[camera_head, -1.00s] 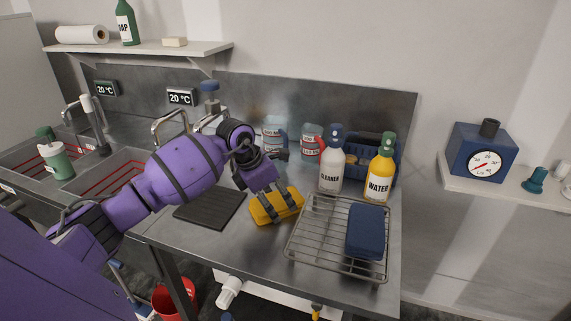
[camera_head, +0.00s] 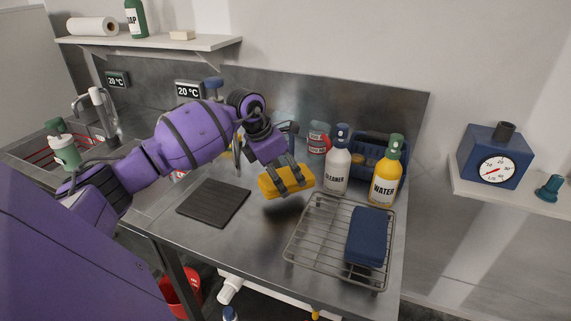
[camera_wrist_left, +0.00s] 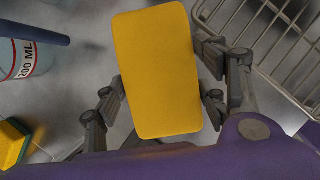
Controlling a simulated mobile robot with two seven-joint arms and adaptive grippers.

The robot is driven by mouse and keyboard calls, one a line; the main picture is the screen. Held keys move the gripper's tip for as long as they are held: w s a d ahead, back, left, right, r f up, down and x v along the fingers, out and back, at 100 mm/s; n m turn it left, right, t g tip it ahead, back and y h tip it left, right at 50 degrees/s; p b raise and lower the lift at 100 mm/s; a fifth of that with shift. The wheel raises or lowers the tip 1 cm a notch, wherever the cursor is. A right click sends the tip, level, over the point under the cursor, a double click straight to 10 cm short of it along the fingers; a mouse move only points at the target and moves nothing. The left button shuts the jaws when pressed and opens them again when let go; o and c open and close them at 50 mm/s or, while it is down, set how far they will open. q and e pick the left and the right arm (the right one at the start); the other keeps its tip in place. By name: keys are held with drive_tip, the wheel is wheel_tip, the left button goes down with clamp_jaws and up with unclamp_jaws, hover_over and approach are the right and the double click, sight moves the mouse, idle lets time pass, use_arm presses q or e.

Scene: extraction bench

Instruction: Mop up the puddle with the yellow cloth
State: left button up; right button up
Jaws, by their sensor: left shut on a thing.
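The yellow cloth (camera_head: 272,186) is a thick folded pad. My left gripper (camera_head: 287,178) is shut on it, with fingers on both sides, and holds it above the steel bench, with a shadow beneath. In the left wrist view the cloth (camera_wrist_left: 157,72) sits between the fingers of the left gripper (camera_wrist_left: 160,95). I cannot make out a puddle on the bench in either view. My right gripper is not in view.
Right of the cloth, a wire rack (camera_head: 317,245) holds a dark blue pad (camera_head: 367,237). A cleaner bottle (camera_head: 338,168) and a water bottle (camera_head: 385,180) stand behind it. A dark mat (camera_head: 213,203) lies left. A yellow-green sponge (camera_wrist_left: 13,143) shows in the wrist view.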

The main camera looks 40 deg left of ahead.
use_arm(q)
drive_tip(key=shift+r+p, duration=0.45)
drive_tip(key=shift+r, duration=1.05)
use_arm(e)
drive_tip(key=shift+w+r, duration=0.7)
